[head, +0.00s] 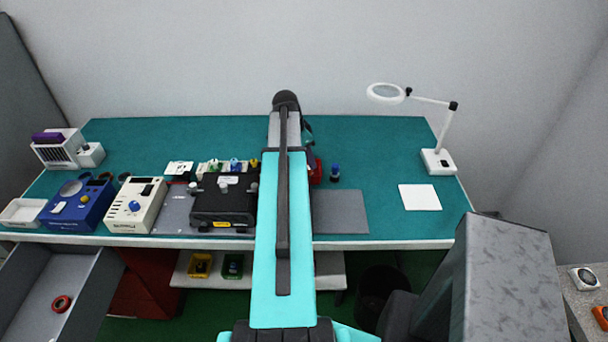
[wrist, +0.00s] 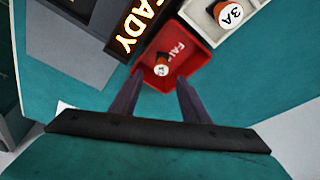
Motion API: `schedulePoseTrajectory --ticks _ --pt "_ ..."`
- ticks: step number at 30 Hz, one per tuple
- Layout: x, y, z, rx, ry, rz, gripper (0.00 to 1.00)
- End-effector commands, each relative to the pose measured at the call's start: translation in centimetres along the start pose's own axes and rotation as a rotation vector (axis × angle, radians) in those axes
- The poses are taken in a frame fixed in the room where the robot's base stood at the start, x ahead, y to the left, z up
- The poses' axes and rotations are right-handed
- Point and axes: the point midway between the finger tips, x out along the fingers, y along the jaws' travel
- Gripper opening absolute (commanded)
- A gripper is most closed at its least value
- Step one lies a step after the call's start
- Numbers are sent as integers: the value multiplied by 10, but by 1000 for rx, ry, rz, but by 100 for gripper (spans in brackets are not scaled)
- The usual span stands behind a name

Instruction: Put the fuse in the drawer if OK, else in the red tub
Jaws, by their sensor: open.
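The red tub (wrist: 198,58), marked with a word starting "FAI", shows in the wrist view; in the head view a small part of it (head: 317,172) shows beside my arm. A small orange fuse with a white marked top (wrist: 161,69) is in the tub. My gripper (wrist: 160,78) is open, with its fingertips apart on either side of the tub's near end, close to that fuse. I cannot tell whether they touch it. Another orange fuse marked 3A (wrist: 230,14) sits in a pale holder beside the tub. The grey drawer (head: 88,272) is open at the lower left of the head view.
A black tester (head: 224,204) stands left of my arm; its lit display (wrist: 135,25) ends in "ADY". A red ring-shaped item (head: 61,303) lies in the drawer. A magnifier lamp (head: 438,160) and white card (head: 419,197) are at right. The bench's right part is mostly clear.

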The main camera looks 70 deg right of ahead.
Motion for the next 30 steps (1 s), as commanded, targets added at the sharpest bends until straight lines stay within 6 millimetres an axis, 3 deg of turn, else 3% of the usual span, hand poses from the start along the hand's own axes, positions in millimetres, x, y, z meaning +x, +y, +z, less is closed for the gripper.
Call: schedulePoseTrajectory --ticks 30 --pt "-103 -2 2 -1 1 -2 42"
